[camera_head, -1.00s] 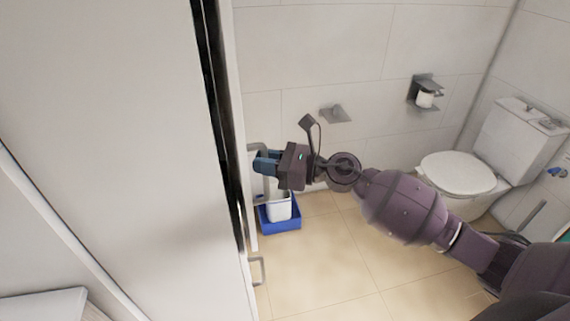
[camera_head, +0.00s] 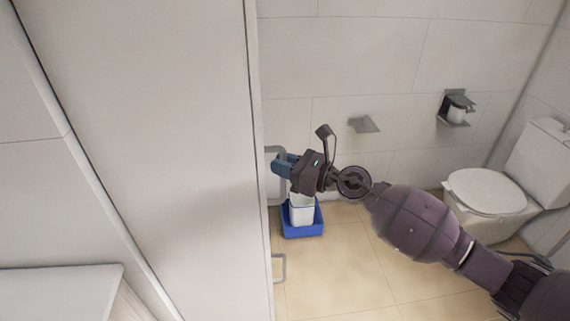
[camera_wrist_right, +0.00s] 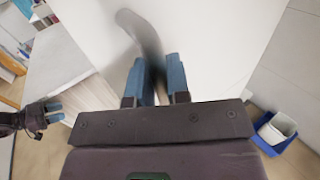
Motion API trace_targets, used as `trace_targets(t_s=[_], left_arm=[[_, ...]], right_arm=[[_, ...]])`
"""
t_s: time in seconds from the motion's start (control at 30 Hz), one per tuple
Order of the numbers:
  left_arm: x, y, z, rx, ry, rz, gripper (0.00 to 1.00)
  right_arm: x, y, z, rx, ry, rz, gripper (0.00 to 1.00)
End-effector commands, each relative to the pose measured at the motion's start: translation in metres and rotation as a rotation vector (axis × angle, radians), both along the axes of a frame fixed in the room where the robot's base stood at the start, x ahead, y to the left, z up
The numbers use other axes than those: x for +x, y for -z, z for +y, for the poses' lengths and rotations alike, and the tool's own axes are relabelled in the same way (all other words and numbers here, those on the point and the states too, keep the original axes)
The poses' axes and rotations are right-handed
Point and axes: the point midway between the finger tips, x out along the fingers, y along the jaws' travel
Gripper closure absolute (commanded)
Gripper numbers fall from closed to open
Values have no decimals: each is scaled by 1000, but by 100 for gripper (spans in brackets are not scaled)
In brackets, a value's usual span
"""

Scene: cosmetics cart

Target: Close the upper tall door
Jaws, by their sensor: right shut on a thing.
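The upper tall door (camera_head: 254,130) shows nearly edge-on in the head view, lying against the front of the tall pale cabinet (camera_head: 180,150). Only a thin dark line shows between them. Its grey bar handle (camera_head: 273,150) sits on the door's outer side. My right gripper (camera_head: 283,165) is at this handle, its blue fingers shut on it. In the right wrist view the dark, blurred handle (camera_wrist_right: 150,45) runs between the fingers of the right gripper (camera_wrist_right: 155,85), with the white door face behind. My left gripper (camera_wrist_right: 52,108) shows at that view's left edge, away from the door; its opening is unclear.
A lower handle (camera_head: 279,267) is below. A blue bin with a white container (camera_head: 302,222) stands on the floor beyond my right gripper. A toilet (camera_head: 487,190) and a paper holder (camera_head: 457,108) are at the right. Tan floor between is free.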

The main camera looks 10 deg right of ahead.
Motion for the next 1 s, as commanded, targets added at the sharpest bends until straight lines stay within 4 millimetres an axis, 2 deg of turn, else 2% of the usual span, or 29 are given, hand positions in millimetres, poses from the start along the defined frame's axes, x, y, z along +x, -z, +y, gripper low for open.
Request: trace_targets(t_s=[0.07, 0.1, 0.23, 0.67, 0.77, 1.0], left_arm=[[0, 0, 0, 0, 0, 1, 57], [0, 0, 0, 0, 0, 1, 57], [0, 1, 0, -1, -1, 1, 57], [-1, 2, 0, -1, -1, 3, 57], [-1, 4, 0, -1, -1, 3, 57], [0, 13, 0, 0, 0, 2, 57]], right_arm=[[-3, 1, 6, 1, -13, 2, 100], [-3, 1, 6, 1, -13, 2, 77], [-3, 1, 5, 1, -11, 2, 59], [-3, 0, 1, 2, -7, 0, 59], [-7, 1, -6, 1, -5, 0, 59], [-31, 4, -39, -2, -5, 3, 59]])
